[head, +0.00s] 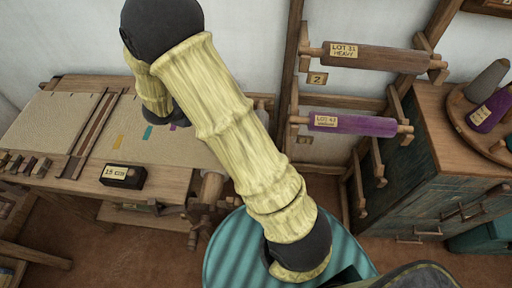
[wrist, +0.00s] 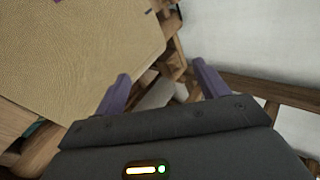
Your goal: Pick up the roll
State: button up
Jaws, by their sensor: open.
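Two rolls hang on the wall rack in the head view. The upper one is a dark brown roll (head: 385,59) with a tag reading "LOT 31 HEAVY". The lower one is a purple roll (head: 365,126) with a tag that seems to read "LOT 42". Both rest across wooden brackets. My gripper (wrist: 160,76) shows in the wrist view with its two purple fingers apart and nothing between them. It points toward the woven cloth (wrist: 85,50), wooden beams and white wall. Neither roll can be made out in the wrist view. The head view does not show my gripper's fingers.
A wooden loom (head: 190,183) with cloth and a dark labelled block (head: 122,176) stands left. A teal striped round top (head: 230,255) is low in front. A drawer cabinet (head: 425,170) stands right, bearing a round tray (head: 460,115) with cones. Lower rack brackets look empty.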

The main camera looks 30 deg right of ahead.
jog(key=s+f+m+g+h, duration=0.1)
jog(key=s+f+m+g, duration=0.1)
jog(key=s+m, duration=0.1)
jog(key=s+a+f+m+g+h, duration=0.1)
jog(key=s+f+m+g+h, duration=0.1)
jog(key=s+f+m+g, duration=0.1)
jog(key=s+f+m+g+h, duration=0.2)
jog(key=s+m+g, duration=0.1)
jog(key=m, duration=0.3)
jog(key=shift+s+a+f+m, duration=0.1)
jog(key=shift+s+a+m, duration=0.1)
jog(key=shift+s, duration=0.25)
jog(key=shift+s+a+f+m, duration=0.1)
jog(key=shift+s+m, duration=0.1)
jog(key=shift+s, duration=0.25)
jog(key=p+x, duration=0.2)
jog(key=x, duration=1)
jog(key=shift+d, duration=0.2)
